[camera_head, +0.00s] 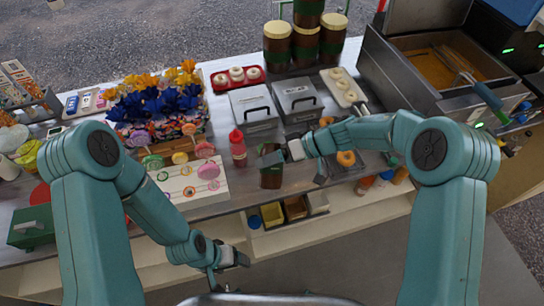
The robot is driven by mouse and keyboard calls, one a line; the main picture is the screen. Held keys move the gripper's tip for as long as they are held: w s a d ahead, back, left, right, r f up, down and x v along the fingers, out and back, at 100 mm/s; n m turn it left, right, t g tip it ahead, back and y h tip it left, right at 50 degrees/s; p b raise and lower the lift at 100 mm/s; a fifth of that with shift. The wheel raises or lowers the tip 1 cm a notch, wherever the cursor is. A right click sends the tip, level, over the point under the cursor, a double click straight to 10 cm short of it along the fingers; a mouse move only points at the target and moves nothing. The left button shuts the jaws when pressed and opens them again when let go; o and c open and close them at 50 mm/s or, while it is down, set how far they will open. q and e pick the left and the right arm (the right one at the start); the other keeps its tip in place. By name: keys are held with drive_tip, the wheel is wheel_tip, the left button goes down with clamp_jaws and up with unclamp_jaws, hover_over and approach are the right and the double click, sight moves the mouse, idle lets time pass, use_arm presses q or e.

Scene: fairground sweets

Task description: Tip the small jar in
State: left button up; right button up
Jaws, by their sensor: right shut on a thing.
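A small brown jar (271,179) with a green band is near the front edge of the counter, right of a red squeeze bottle (238,150). My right gripper (272,160) reaches it from the right and is shut on it. The jar looks roughly upright; its mouth is partly hidden by the gripper, and I cannot tell whether its base touches the counter. My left gripper (238,259) hangs low in front of the counter, away from the jar; its fingers are too small to tell open from shut.
Two lidded steel bins (253,107) stand behind the jar. Larger brown jars (277,47) with cream lids are at the back. A fryer (442,68) is at the right. Lollipops on a white board (190,186) and blue and orange flowers (160,105) fill the left.

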drive_tip(key=n+t, duration=0.3)
drive_tip(key=shift+s+d+r+t, duration=0.15)
drive_tip(key=shift+s+d+t, duration=0.2)
drive_tip(key=shift+d+t, duration=0.05)
drive_tip(key=n+t+b, duration=0.1)
drive_tip(key=b, duration=0.5)
drive_tip(key=n+t+b, duration=0.1)
drive_tip(key=b, duration=0.6)
drive_tip(key=shift+s+d+y, duration=0.15)
drive_tip(key=shift+d+y, duration=0.05)
drive_tip(key=shift+y, duration=0.2)
drive_tip(key=shift+n+b, duration=0.3)
drive_tip(key=shift+r+t, duration=0.1)
drive_tip(key=shift+t, duration=0.2)
